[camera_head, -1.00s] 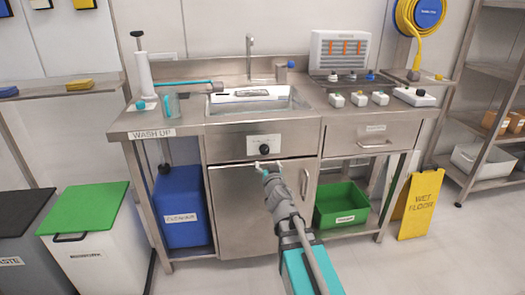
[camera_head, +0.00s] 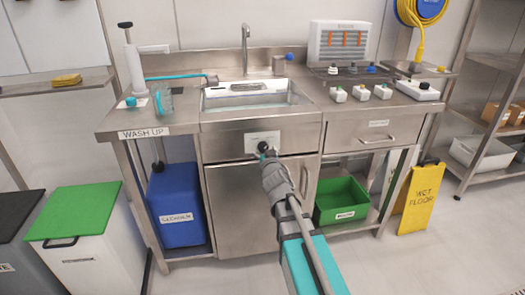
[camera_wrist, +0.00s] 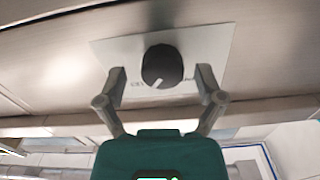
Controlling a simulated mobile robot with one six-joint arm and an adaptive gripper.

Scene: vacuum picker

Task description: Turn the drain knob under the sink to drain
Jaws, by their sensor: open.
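The drain knob (camera_wrist: 162,66) is a round black knob with a white mark, on a pale label plate (camera_wrist: 215,50) on the sink's front panel. In the head view the knob (camera_head: 263,147) shows just above my arm's end, below the sink basin (camera_head: 225,103). My gripper (camera_wrist: 162,78) is open, with one finger to each side of the knob in the wrist view. There is a gap between each finger and the knob there; how deep the fingers reach is hard to tell. In the head view my gripper (camera_head: 265,154) largely hides its own fingers.
A cabinet door (camera_head: 235,205) with a handle lies below the panel. A drawer (camera_head: 372,136) is to the right. A blue bin (camera_head: 176,205) and a green crate (camera_head: 342,198) stand under the counter. A yellow wet floor sign (camera_head: 420,200) stands at the right.

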